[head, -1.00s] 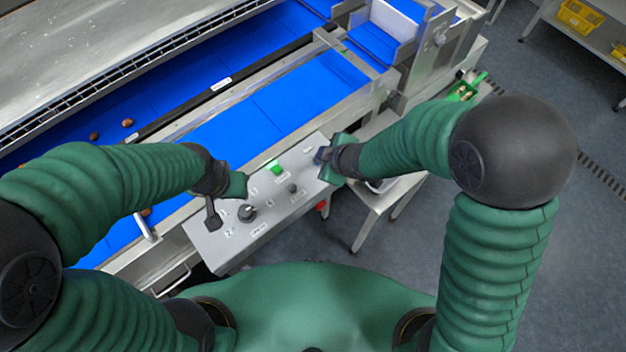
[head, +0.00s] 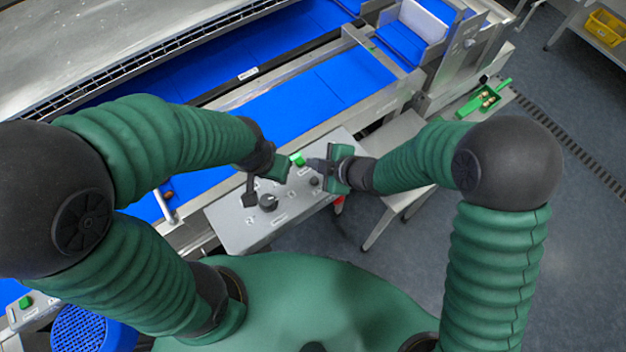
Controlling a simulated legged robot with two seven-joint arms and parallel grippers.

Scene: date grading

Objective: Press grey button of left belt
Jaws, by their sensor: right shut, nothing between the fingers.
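A grey control panel (head: 240,225) stands in front of the blue belt. It carries a green button (head: 297,159), a black rotary knob (head: 268,203) and a small dark grey round control (head: 314,181). My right gripper (head: 313,164) is shut and empty above the panel's right part, close to the green button and the dark grey control; I cannot tell whether it touches either. My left gripper (head: 265,184) is open and empty over the panel's upper left part, near the knob. Another control box (head: 38,312) with a green button (head: 26,301) shows at the lower left; no grey button is clear on it.
The blue belt (head: 310,95) runs behind the panel within metal rails. A blue mesh basket (head: 85,328) is at the lower left. A green tray (head: 482,103) with small items sits at the right. A yellow crate (head: 606,27) is on a far shelf. The floor at right is clear.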

